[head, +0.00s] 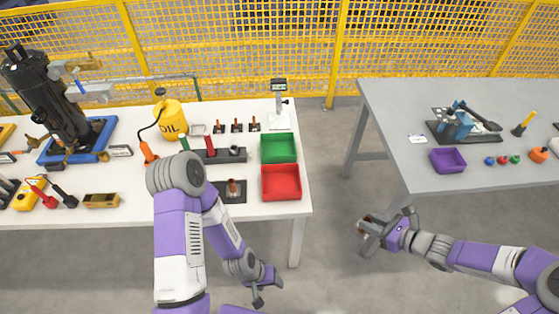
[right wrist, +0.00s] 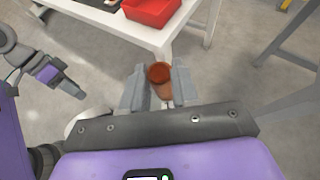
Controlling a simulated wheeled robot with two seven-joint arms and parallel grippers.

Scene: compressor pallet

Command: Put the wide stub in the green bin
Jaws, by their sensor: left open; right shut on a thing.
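My right gripper (head: 366,230) is shut on a copper-brown stub, which I take to be the wide stub (right wrist: 160,76). It is held between the two grey fingers in the right wrist view, above the floor in the gap between the tables. In the head view only a small brown part of it shows. The green bin (head: 279,148) is on the white table near its right edge, behind the red bin (head: 281,183), and looks empty. My left gripper (head: 264,289) is open and empty, in front of the white table; its arm crosses the table edge.
Another copper stub (head: 233,187) stands on a black plate left of the red bin. Several thin stubs stand behind, near a grey scale-like stand (head: 279,108). A grey table (head: 400,165) at right bears a purple bin (head: 448,160). A yellow fence closes the back.

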